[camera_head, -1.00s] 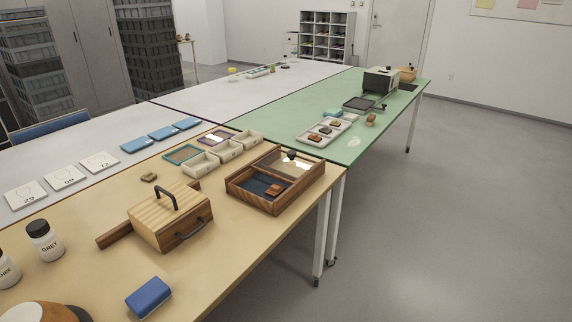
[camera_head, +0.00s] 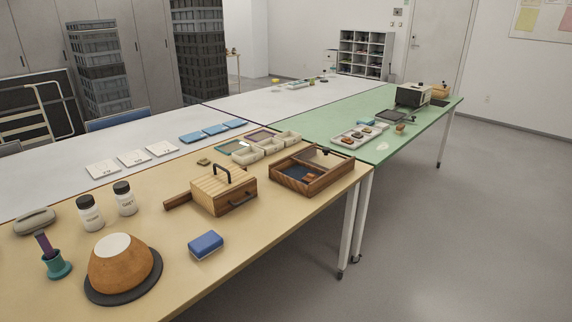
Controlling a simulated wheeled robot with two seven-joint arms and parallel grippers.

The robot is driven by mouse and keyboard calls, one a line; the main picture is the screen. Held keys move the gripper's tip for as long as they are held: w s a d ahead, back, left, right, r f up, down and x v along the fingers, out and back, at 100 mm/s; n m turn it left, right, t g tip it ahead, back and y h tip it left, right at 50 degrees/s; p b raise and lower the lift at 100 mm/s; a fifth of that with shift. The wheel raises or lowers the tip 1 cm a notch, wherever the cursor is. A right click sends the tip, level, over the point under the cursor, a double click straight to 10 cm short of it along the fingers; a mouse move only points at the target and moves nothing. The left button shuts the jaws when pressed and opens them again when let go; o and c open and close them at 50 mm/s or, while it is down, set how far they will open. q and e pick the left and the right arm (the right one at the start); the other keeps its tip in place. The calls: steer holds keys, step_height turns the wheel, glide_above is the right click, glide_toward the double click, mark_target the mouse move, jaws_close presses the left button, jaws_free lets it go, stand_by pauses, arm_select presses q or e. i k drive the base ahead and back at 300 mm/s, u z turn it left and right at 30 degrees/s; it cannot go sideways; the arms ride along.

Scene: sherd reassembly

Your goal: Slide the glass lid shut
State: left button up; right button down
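A wooden case (camera_head: 307,181) with a glass lid (camera_head: 326,158) stands near the right end of the tan table. The lid covers the far part of the case and has a dark knob on it. The near part is open and shows a dark blue lining (camera_head: 298,171) with a small brown piece on it. Neither of my grippers is in the picture.
A slatted wooden box (camera_head: 223,191) with a dark handle stands left of the case. A blue sponge-like block (camera_head: 205,244), a bowl (camera_head: 119,262) on a dark disc and labelled jars (camera_head: 90,213) stand nearer. Pale trays (camera_head: 245,152) lie behind. Floor is free at right.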

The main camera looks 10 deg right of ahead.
mark_target(327, 150)
steer(key=u, duration=0.4)
steer(key=k, duration=0.35)
steer(key=z, duration=1.6)
steer(key=i, duration=2.45)
steer(key=u, duration=1.55)
steer(key=i, duration=0.35)
steer(key=u, duration=0.2)
